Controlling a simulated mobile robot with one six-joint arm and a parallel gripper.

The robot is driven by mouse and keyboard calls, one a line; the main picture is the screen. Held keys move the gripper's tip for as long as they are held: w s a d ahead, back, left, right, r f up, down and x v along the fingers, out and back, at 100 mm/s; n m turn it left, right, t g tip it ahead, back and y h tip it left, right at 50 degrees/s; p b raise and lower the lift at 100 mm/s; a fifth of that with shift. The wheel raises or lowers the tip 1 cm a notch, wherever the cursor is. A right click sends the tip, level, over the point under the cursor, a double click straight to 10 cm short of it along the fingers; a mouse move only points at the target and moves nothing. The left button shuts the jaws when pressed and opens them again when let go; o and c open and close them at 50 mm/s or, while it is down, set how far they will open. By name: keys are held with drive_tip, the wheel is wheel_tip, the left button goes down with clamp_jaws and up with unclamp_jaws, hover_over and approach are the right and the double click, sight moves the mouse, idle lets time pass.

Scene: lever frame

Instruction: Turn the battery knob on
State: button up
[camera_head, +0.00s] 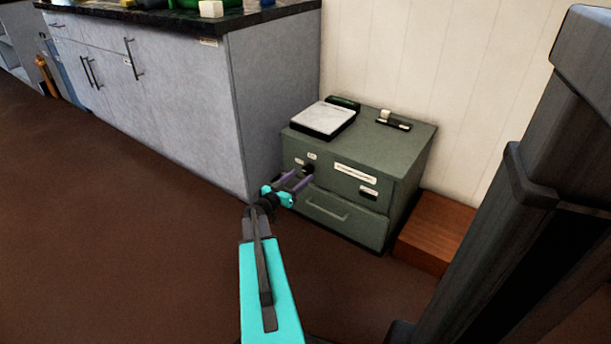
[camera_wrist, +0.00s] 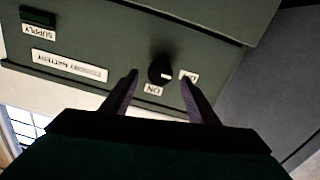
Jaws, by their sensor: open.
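The battery knob (camera_wrist: 161,70) is black and round with a pale mark, on the front of a green cabinet (camera_head: 336,205). The wrist view shows it upside down, next to a small "ON" label (camera_wrist: 154,90) and another small label (camera_wrist: 189,77). In the head view the knob (camera_head: 308,168) is partly hidden by my gripper. My gripper (camera_head: 299,181) is open and empty in front of the knob. In the wrist view my gripper's (camera_wrist: 160,80) two purple fingers stand either side of the knob's outline; I cannot tell whether they touch it.
A "STANDBY BATTERY" label (camera_wrist: 69,65) and a dark "SUPPLY" window (camera_wrist: 37,17) are on the same panel. A white-topped device (camera_head: 323,118) sits on the cabinet. A grey counter (camera_head: 180,95) stands close on the left, a wooden block (camera_head: 437,232) on the right.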

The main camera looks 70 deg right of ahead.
sight(306, 171)
drive_tip(key=shift+b+x, duration=0.7)
drive_tip(key=shift+x, duration=1.65)
drive_tip(key=c, duration=1)
drive_tip(key=shift+c, duration=0.2)
